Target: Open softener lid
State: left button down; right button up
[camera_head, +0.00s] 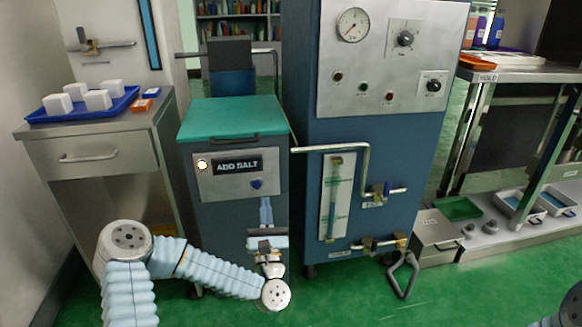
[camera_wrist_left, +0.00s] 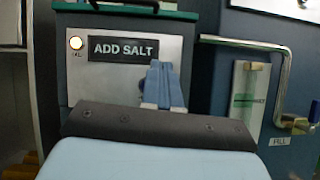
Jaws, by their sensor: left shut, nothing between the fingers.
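The softener is a blue cabinet with a grey front panel (camera_head: 225,185) marked ADD SALT and a lit lamp. Its teal lid (camera_head: 232,117) lies closed on top, with a dark handle (camera_head: 235,139) along the front edge. In the left wrist view the handle (camera_wrist_left: 140,8) shows at the top edge, and the ADD SALT sign (camera_wrist_left: 123,49) below it. My left gripper (camera_head: 265,203) is shut and empty, pointing up in front of the cabinet, below the lid. Its fingers (camera_wrist_left: 163,72) cover part of the panel in the left wrist view. My right gripper is not in view.
A blue boiler cabinet (camera_head: 300,200) with a bent pipe (camera_head: 362,165) and valves stands close on the right. A steel side table (camera_head: 90,150) with a blue tray (camera_head: 82,113) of white blocks stands on the left. Green floor (camera_head: 340,300) is open in front.

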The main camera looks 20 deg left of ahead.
pick_arm(q)
jog(key=w+a+r, duration=0.1)
jog(key=w+r, duration=0.1)
jog(key=r, duration=0.1)
jog(key=w+a+r+n+y+p, duration=0.1)
jog(key=w+a+r, duration=0.1)
jog(key=r, duration=0.1)
jog(key=w+a+r+n+p, duration=0.1)
jog(key=w+a+r, duration=0.1)
jog(key=w+r, duration=0.1)
jog(key=shift+w+a+r+g+y, duration=0.1)
jog(key=shift+a+r+g+y, duration=0.05)
jog(key=shift+g+y, duration=0.2)
jog(key=shift+w+r, duration=0.1)
jog(key=shift+r, duration=0.45)
jog(key=shift+p, duration=0.35)
